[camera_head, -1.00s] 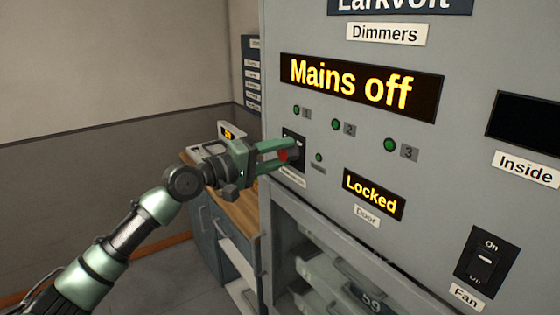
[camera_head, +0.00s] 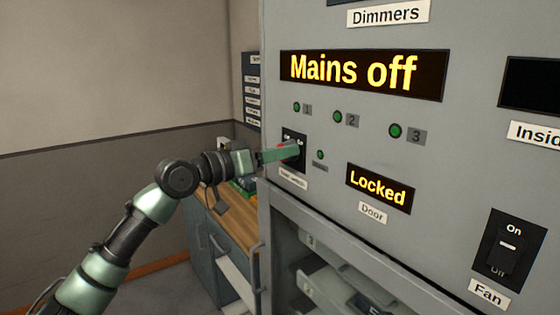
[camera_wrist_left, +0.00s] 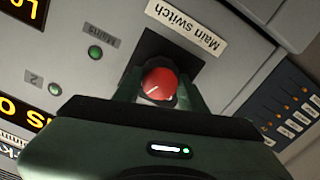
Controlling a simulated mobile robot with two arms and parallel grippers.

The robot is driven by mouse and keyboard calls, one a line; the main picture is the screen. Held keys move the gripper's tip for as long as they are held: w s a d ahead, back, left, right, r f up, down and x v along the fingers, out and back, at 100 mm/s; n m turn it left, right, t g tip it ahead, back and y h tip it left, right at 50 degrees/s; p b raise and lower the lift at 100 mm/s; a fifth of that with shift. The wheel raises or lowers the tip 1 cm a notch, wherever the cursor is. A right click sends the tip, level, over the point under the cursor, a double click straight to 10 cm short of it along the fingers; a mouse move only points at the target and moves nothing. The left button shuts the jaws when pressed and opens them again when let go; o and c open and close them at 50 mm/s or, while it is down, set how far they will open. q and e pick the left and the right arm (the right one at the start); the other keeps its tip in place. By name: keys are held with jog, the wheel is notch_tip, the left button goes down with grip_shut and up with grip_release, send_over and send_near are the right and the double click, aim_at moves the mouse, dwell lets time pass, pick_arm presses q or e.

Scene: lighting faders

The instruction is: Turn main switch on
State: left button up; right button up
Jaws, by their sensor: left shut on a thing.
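The main switch is a red knob on a black plate (camera_head: 292,166) on the grey cabinet front. In the left wrist view the red knob (camera_wrist_left: 159,84) sits between my left gripper's fingers, with a white pointer line on it. Its label (camera_wrist_left: 187,27) reads "Main switch". My left gripper (camera_head: 290,152) is shut on the knob; its fingers hide most of the knob in the head view. The display (camera_head: 362,73) above reads "Mains off". My right gripper is not in view.
Green lamps (camera_head: 337,117) marked 1, 2 and 3 sit above the switch. A "Locked" door display (camera_head: 379,187) and a fan switch (camera_head: 508,250) are to the right. A wooden-topped desk (camera_head: 232,222) stands behind my left arm.

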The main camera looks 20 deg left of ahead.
pick_arm(q)
jog(key=shift+f+m+b, duration=0.15)
jog(key=shift+m+b, duration=0.25)
jog(key=shift+m, duration=0.55)
jog(key=shift+f+m+b, duration=0.1)
jog(key=shift+m+b, duration=0.25)
jog(key=shift+m, duration=0.6)
jog(key=o, duration=1.4)
jog(key=shift+c, duration=0.2)
jog(key=shift+r, duration=0.1)
jog(key=b+v, duration=0.2)
jog(key=v, duration=0.5)
jog(key=shift+s+a+b, duration=0.2)
jog(key=shift+s+b, duration=0.1)
